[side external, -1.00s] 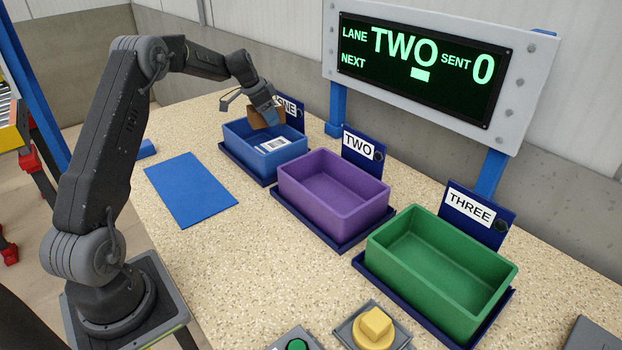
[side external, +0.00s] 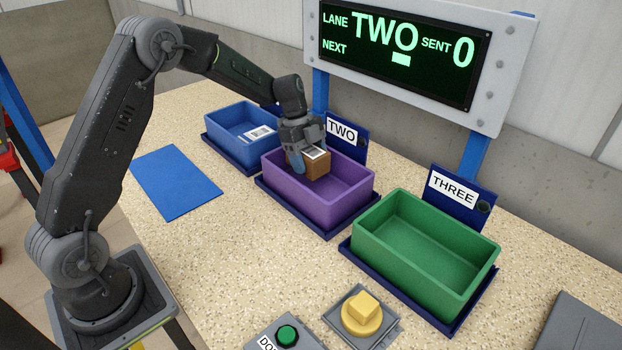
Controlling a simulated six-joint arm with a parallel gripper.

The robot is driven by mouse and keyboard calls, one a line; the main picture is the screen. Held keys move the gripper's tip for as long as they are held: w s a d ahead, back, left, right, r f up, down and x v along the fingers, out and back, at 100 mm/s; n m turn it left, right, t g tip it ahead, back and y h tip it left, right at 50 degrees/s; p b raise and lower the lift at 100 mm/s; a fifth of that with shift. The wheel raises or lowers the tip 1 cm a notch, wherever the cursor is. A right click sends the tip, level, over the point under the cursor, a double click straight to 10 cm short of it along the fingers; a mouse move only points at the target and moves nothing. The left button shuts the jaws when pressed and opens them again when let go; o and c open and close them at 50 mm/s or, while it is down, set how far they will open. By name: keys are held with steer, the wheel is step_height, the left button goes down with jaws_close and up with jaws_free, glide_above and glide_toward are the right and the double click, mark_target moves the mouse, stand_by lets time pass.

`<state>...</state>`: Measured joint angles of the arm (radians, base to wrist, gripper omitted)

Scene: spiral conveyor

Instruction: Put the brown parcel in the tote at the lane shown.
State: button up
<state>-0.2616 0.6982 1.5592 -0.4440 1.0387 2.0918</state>
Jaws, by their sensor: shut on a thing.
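The brown parcel (side external: 317,166) has a pale label on top. My gripper (side external: 306,160) is shut on it and holds it over the purple tote (side external: 328,212) at the lane marked TWO, its lower part around the height of the tote's rim. I cannot tell whether the parcel touches the tote. The purple tote looks otherwise empty. The display (side external: 400,45) reads LANE TWO and SENT 0, with a small white shape by NEXT.
The blue tote (side external: 225,137) on the left holds a white labelled item (side external: 260,132). The green tote (side external: 425,250) by the THREE sign (side external: 454,189) is empty. A blue mat (side external: 176,183) lies bare. A green button (side external: 287,335) and a yellow knob (side external: 362,310) are in front.

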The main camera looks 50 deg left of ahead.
mark_target(310, 185)
steer(key=shift+f, duration=2.6)
steer(key=shift+f, duration=0.15)
steer(key=o, duration=1)
